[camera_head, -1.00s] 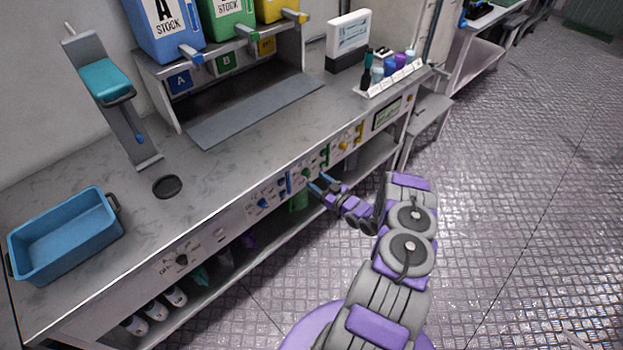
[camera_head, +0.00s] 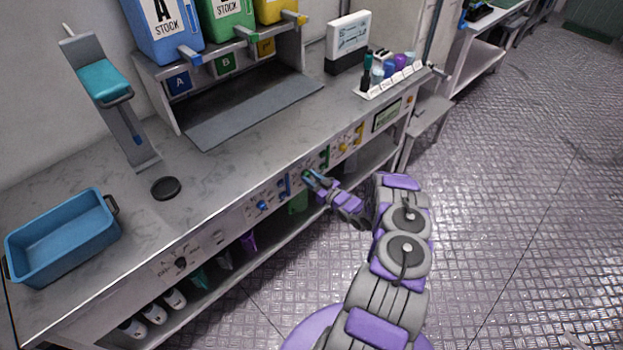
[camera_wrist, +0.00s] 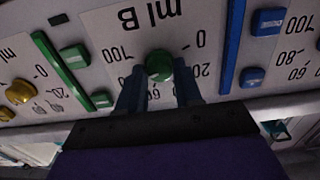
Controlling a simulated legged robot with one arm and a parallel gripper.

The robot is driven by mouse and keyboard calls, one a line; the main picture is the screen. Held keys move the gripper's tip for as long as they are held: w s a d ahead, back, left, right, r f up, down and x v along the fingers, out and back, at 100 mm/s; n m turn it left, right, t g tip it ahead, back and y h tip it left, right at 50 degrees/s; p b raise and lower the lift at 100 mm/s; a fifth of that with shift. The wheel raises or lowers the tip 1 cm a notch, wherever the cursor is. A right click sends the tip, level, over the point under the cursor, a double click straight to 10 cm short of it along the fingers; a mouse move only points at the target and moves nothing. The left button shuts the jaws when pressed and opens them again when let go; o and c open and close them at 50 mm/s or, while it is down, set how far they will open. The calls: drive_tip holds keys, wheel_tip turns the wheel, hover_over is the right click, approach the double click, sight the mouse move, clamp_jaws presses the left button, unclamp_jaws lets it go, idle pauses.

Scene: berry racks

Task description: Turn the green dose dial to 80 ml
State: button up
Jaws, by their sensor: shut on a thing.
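The green dose dial (camera_wrist: 159,65) is a round knob on the white "ml B" panel (camera_wrist: 110,35), which looks upside down in the wrist view. Numbers such as 0, 20 and 100 ring it. My gripper (camera_wrist: 158,82) has its two blue fingers on either side of the dial, closed on it. The dial's pointer is not clear, so I cannot tell its setting. In the head view my gripper (camera_head: 310,178) reaches the front panel of the bench, and its fingers cover the dial there.
A yellow dial (camera_wrist: 18,92) and green and blue buttons sit beside the B panel. A blue dial (camera_head: 263,205) is left on the bench front. A blue tray (camera_head: 62,240) and a small display (camera_head: 387,115) are farther off. The floor to the right is clear.

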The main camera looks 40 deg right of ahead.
drive_tip(key=c, duration=0.4)
drive_tip(key=shift+n, duration=0.7)
drive_tip(key=shift+d, duration=0.1)
drive_tip(key=o, duration=1)
drive_tip(key=shift+s, duration=0.1)
drive_tip(key=s+p, duration=0.1)
drive_tip(key=s, duration=0.4)
drive_tip(key=s+d+p, duration=0.1)
drive_tip(key=s, duration=0.5)
drive_tip(key=s+p, duration=0.1)
drive_tip(key=s, duration=0.5)
drive_tip(key=shift+s+d+f, duration=0.1)
drive_tip(key=shift+d, duration=0.1)
